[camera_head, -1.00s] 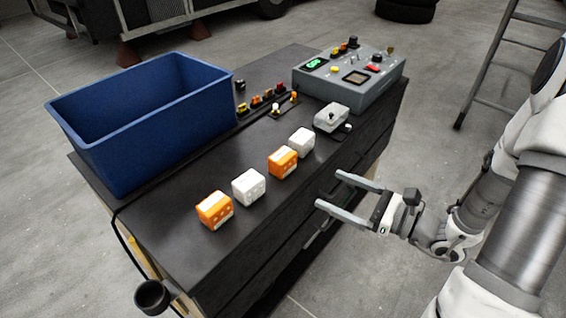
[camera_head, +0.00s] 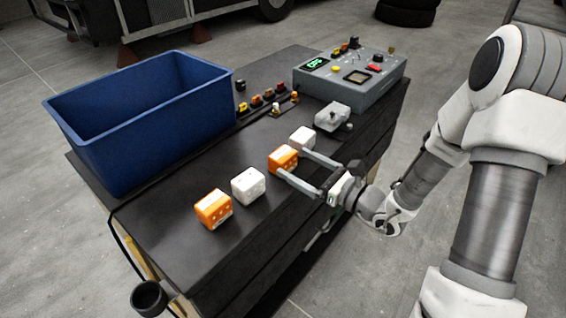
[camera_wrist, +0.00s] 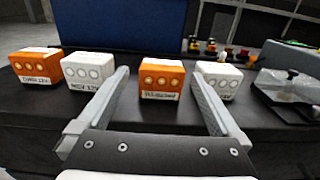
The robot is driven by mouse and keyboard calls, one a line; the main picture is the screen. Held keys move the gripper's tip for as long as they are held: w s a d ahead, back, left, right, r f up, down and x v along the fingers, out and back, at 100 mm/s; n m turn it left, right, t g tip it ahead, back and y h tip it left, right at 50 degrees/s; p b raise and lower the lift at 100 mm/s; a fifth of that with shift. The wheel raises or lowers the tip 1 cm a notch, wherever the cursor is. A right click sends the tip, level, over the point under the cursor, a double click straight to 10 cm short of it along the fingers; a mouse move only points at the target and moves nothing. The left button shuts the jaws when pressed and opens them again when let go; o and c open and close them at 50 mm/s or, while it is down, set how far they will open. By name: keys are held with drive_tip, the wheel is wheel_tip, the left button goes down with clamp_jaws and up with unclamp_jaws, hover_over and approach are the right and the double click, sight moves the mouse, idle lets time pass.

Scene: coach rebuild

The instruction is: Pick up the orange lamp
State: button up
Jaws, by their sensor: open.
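Two orange lamps with white parts stand in a row with white ones on the black bench top. One orange lamp (camera_head: 283,159) is toward the row's far end; it also shows in the wrist view (camera_wrist: 162,78), centred between my fingers and a little beyond or level with their tips. The other orange lamp (camera_head: 213,208) is at the near end, at far left in the wrist view (camera_wrist: 37,65). My gripper (camera_head: 293,163) is open and empty, its fingers pointing at the far orange lamp. I cannot tell whether a finger touches it.
White lamps (camera_head: 248,186) (camera_head: 302,139) flank the far orange lamp closely. A blue bin (camera_head: 150,140) stands behind the row at left. A grey control box (camera_head: 375,90), small coloured parts (camera_head: 268,98) and a clear-covered grey item (camera_head: 332,117) are further back.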

sight(290, 158)
drive_tip(key=x, duration=0.5)
drive_tip(key=shift+w+d+r+b, duration=0.15)
drive_tip(key=shift+w+b, duration=0.05)
drive_tip(key=shift+b, duration=0.15)
drive_tip(key=c, duration=1.3)
